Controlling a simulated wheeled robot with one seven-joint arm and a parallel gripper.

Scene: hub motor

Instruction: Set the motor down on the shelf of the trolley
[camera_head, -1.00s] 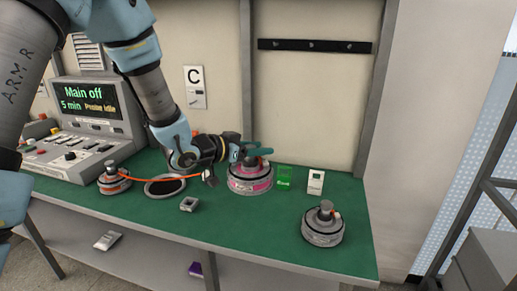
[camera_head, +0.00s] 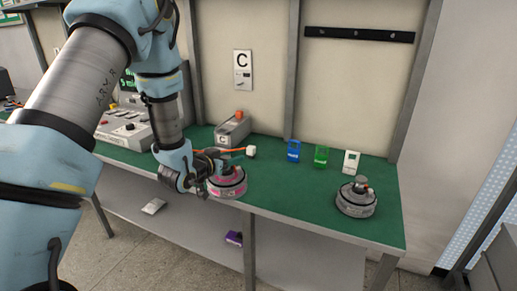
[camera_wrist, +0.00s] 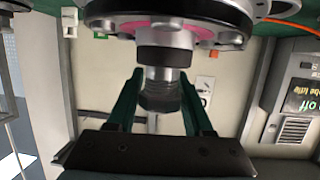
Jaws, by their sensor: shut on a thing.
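The held motor (camera_head: 228,184), a round grey hub with a pink band, hangs from my gripper (camera_head: 212,163) near the front of the green bench. I cannot tell whether its underside touches the bench. In the wrist view the dark green fingers of my gripper (camera_wrist: 158,100) are on both sides of the motor's threaded shaft. The motor's flange (camera_wrist: 190,30) with its pink ring fills the top of that view. A second grey motor (camera_head: 356,198) stands on the bench to the right. No trolley shelf can be made out with certainty.
The green bench (camera_head: 290,205) carries a box marked C (camera_head: 233,131), a blue card (camera_head: 293,151), a green card (camera_head: 321,156), a white card (camera_head: 351,162) and a control console (camera_head: 122,128). A grey unit (camera_head: 497,262), partly cut off, stands at the right edge.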

